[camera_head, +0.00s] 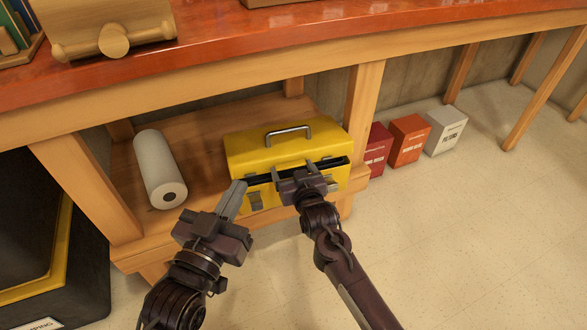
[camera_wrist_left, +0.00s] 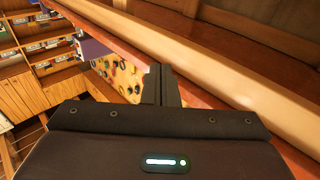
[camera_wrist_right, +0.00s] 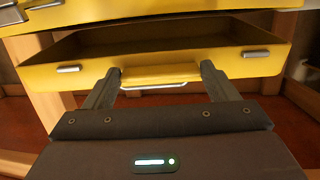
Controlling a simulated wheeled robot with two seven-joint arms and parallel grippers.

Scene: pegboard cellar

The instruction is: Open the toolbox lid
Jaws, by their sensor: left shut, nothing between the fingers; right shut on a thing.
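The yellow toolbox (camera_head: 240,150) stands on the wooden lower shelf, with a silver handle on top of its lid. A dark gap shows along the front between lid and base, so the lid is slightly raised. My right gripper (camera_head: 296,172) is at the front middle of the lid. In the right wrist view its fingers are closed on either side of a yellow lip (camera_wrist_right: 160,74) with a thin metal bar; the dark inside shows beyond. My left gripper (camera_head: 237,192) is shut and empty, by the toolbox's front left corner. A silver latch (camera_head: 254,201) shows on the base.
A white paper roll (camera_head: 158,165) lies on the shelf left of the toolbox. Red, orange and white boxes (camera_head: 409,139) stand on the floor to the right. The floor in front right is clear.

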